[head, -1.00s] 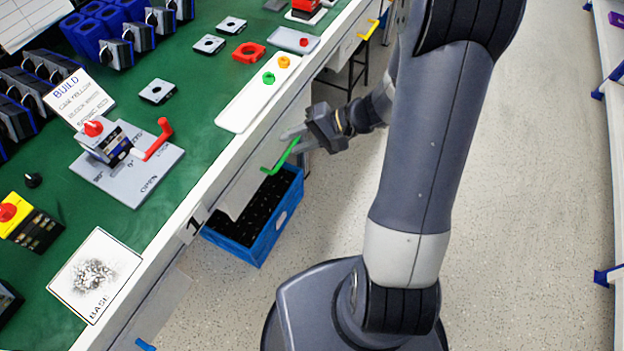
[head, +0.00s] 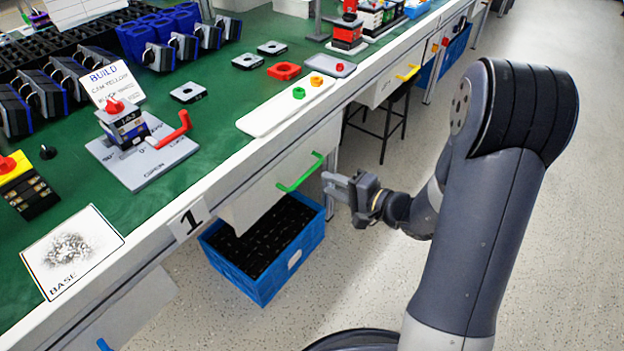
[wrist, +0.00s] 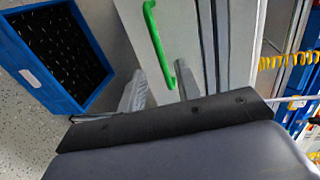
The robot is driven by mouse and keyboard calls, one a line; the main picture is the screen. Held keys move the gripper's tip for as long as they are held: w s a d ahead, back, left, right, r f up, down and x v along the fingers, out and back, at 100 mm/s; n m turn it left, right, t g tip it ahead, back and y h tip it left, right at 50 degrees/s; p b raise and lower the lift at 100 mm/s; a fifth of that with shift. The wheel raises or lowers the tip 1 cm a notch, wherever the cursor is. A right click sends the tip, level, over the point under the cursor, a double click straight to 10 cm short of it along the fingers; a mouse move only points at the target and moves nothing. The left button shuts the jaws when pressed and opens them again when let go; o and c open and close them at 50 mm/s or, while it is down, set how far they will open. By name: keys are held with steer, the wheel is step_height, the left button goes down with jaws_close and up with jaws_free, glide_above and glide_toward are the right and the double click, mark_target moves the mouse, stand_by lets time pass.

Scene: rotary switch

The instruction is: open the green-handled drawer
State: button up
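The green handle (head: 300,173) is a bar on the pale front of a drawer (head: 262,198) under the bench top. The drawer looks closed. My gripper (head: 332,185) is just right of the handle in the head view, with a small gap between them. In the wrist view the green handle (wrist: 155,42) runs down from the top, and its lower end lies between the two spread fingers of my gripper (wrist: 160,88). The gripper is open and holds nothing.
A blue crate (head: 262,283) stands on the floor below the drawer; it also shows in the wrist view (wrist: 78,103). A yellow handle (head: 408,73) is farther along the bench, and a blue handle (head: 104,345) is nearer. A dark stool (head: 385,125) stands under the bench. The floor at right is clear.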

mark_target(307, 176)
steer(key=x, duration=0.6)
steer(key=shift+w+a+b, duration=0.25)
steer(key=shift+a+b, duration=0.05)
steer(key=shift+a, duration=0.05)
jaws_close()
stand_by(0.3)
